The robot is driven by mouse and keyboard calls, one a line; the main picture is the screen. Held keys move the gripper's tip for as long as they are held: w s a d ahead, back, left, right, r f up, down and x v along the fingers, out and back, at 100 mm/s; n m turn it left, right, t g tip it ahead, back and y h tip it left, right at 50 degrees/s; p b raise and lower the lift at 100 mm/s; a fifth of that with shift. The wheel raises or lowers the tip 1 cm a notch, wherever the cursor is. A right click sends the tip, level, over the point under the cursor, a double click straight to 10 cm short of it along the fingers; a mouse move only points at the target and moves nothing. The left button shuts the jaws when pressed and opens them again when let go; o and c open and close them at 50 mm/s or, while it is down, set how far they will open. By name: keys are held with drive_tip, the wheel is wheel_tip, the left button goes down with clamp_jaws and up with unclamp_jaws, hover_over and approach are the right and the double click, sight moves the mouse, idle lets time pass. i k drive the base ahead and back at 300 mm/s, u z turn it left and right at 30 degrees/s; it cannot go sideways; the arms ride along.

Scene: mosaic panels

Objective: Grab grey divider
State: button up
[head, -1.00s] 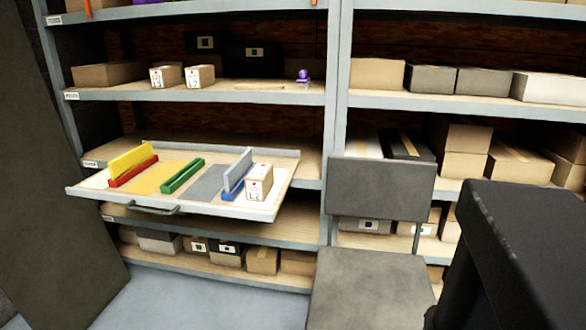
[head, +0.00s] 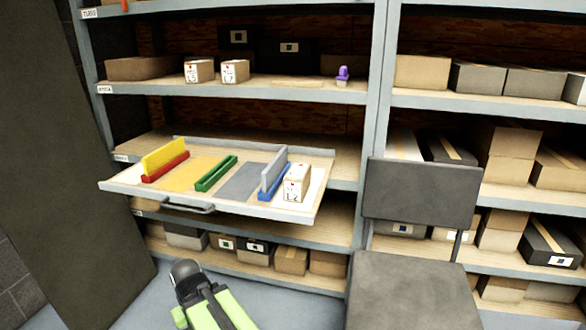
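The grey divider (head: 273,168) is a thin upright panel. It stands in a blue slotted base (head: 268,195) on the right part of a pulled-out tray (head: 125,186). A white-labelled box (head: 297,184) stands close at its right, covering part of the base. A yellow divider (head: 163,156) stands in a red base (head: 165,169) at the left. A green base (head: 216,174) between them holds no panel. A black and lime-green end, apparently of my arm with my gripper (head: 186,272), shows at the bottom left, below the tray and apart from the divider. Its fingers cannot be made out.
The tray has a front handle (head: 188,208) and sticks out from the shelving (head: 240,89). Shelves with boxes lie above and below it. A dark grey panel (head: 420,192) stands right of the tray, and a dark slab (head: 80,150) stands at the left.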

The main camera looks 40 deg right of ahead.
sight(270, 174)
drive_tip(key=u, duration=0.35)
drive_tip(key=i, duration=1)
drive_tip(key=z, duration=0.3)
